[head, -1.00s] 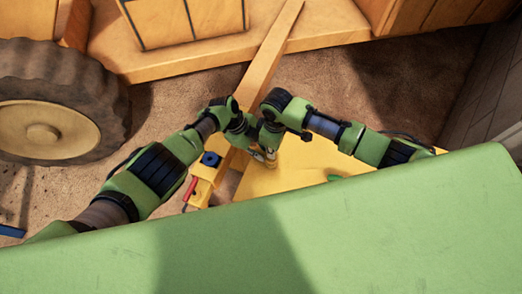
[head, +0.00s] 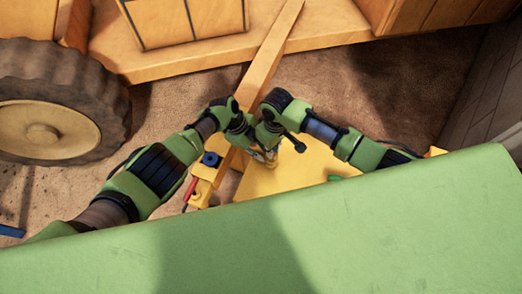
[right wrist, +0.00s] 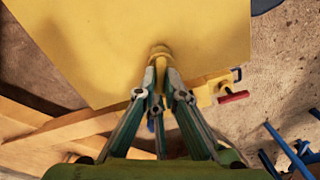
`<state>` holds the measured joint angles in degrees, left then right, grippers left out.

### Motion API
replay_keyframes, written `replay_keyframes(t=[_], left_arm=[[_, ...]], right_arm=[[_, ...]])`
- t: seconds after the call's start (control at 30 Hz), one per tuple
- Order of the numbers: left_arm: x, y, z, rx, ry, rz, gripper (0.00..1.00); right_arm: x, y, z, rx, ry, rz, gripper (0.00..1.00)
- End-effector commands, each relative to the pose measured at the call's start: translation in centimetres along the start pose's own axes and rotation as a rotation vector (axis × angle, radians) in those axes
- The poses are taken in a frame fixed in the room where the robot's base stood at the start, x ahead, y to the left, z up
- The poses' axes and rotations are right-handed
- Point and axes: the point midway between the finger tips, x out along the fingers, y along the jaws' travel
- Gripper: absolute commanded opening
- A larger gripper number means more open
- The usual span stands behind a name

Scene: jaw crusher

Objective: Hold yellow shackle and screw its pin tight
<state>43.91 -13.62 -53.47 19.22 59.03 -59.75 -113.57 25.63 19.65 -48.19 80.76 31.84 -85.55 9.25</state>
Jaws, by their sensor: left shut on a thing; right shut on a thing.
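The yellow shackle (head: 266,157) shows only as a small bit between my two grippers, above the yellow table, in the head view. My left gripper (head: 254,146) reaches in from the left and is shut on the shackle; its fingertips are mostly hidden. My right gripper (head: 268,150) comes in from the right, close beside it, pointing down. In the right wrist view its green fingers (right wrist: 161,72) are closed around a small yellow piece (right wrist: 160,52), seemingly the shackle's pin. The pin's thread and how far it sits in are hidden.
The yellow tabletop (head: 290,172) lies below my grippers. A red-handled tool (head: 190,189) and a blue-topped yellow block (head: 210,160) are at its left edge. A long wooden beam (head: 270,60) runs behind. A large wheel (head: 50,100) stands at left.

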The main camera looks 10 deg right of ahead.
Motion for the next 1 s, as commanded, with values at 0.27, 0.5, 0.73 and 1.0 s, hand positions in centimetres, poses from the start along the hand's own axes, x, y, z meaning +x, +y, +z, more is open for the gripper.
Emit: replay_keyframes(t=[0.27,0.5,0.73,1.0], left_arm=[[0.11,0.29,-0.09,-0.001,0.005,0.008,0.0],[0.12,0.29,-0.1,0.0,0.004,0.009,0.0],[0.2,0.22,-0.3,0.008,0.004,0.009,0.0],[0.3,0.17,-0.57,0.014,0.006,0.009,0.0]], right_arm=[[0.33,0.53,0.37,0.034,-0.008,0.011,0.0],[0.47,0.35,0.49,0.338,-0.009,0.009,0.0],[0.34,0.64,0.37,0.428,-0.005,0.013,0.0],[0.27,0.54,0.15,0.513,0.0,0.01,0.0]])
